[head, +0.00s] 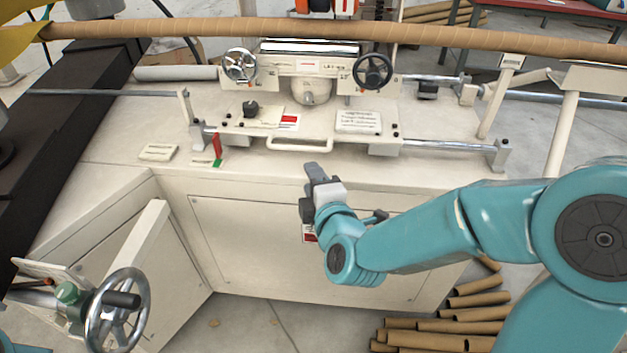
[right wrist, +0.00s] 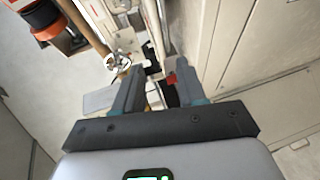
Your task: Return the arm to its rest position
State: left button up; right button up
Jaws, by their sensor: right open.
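My right gripper (head: 318,175) is in front of the cream winder's cabinet, near its top front edge. My teal right arm reaches in from the right side of the head view. In the right wrist view the two fingers of this gripper (right wrist: 154,78) stand apart with nothing between them. My left gripper does not show in either view.
The winder carriage has two handwheels (head: 240,65) (head: 373,71) and a front bar handle (head: 299,145). A red lever (head: 217,146) stands left of it. A larger handwheel (head: 117,312) is at lower left. Cardboard tubes (head: 455,325) lie on the floor.

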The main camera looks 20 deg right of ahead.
jog(key=s+a+f+m+g+y+p, duration=0.1)
jog(key=s+f+g+p, duration=0.35)
jog(key=f, duration=0.45)
jog(key=s+a+f+m+g+y+p, duration=0.1)
jog(key=s+f+g+y+p, duration=0.2)
jog(key=f+p, duration=0.4)
jog(key=s+a+f+m+g+y, duration=0.1)
jog(key=s+a+f+m+g, duration=0.2)
jog(key=s+m, duration=0.4)
jog(key=s+a+f+m+g+y, duration=0.1)
jog(key=s+a+f+m+g, duration=0.3)
jog(key=s+m, duration=0.3)
jog(key=shift+a+f+m+g, duration=0.15)
jog(key=shift+f+m+g, duration=0.2)
jog(key=shift+f+m, duration=0.45)
jog(key=shift+s, duration=0.1)
